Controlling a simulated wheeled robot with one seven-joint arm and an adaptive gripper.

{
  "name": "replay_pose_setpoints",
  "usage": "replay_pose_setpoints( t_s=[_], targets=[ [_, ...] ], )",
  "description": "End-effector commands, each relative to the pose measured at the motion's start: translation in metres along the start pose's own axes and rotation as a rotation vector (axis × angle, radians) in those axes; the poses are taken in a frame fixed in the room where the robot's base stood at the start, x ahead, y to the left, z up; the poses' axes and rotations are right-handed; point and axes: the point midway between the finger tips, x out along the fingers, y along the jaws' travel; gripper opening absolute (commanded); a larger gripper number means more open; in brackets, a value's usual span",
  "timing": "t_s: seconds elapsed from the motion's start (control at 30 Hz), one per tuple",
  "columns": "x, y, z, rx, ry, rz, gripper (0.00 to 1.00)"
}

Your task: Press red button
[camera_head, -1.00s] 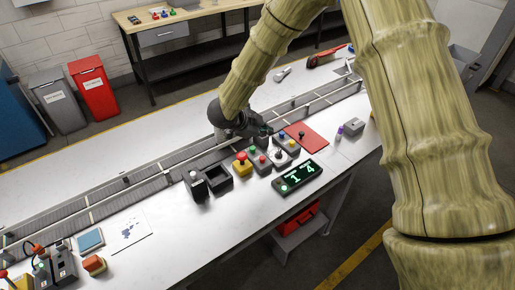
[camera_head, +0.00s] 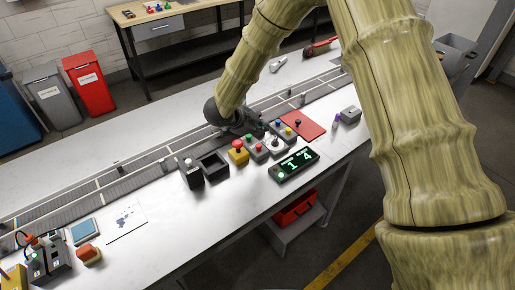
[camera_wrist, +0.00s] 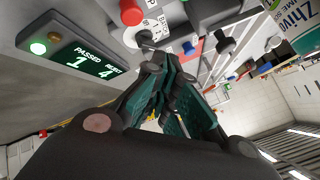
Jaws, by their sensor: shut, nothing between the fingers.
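A small red button (camera_head: 258,147) sits on a grey control box in the row of control boxes at mid-table. To its left, a larger red mushroom button (camera_head: 238,145) tops a yellow box. My gripper (camera_head: 262,129) is shut and empty, just behind the grey boxes, partly hiding their rear. In the wrist view my gripper (camera_wrist: 160,65) points toward the control panel, fingers together. A red button (camera_wrist: 131,12) shows at the top there, apart from the fingertips; I cannot tell which one it is.
A display (camera_head: 293,163) reading 1 and 4 stands in front of the boxes. A conveyor (camera_head: 130,180) runs behind them. A dark open box (camera_head: 213,165) stands left, a red plate (camera_head: 303,125) right.

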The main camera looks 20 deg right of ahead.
Motion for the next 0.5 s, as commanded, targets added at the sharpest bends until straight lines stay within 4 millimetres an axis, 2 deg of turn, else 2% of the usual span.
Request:
replay_pose_setpoints(
  t_s=[0.2,0.5],
  targets=[
    [0.016,0.016,0.011,0.0,-0.001,-0.002,0.0],
    [0.032,0.019,0.024,-0.004,0.0,0.002,0.0]
  ],
)
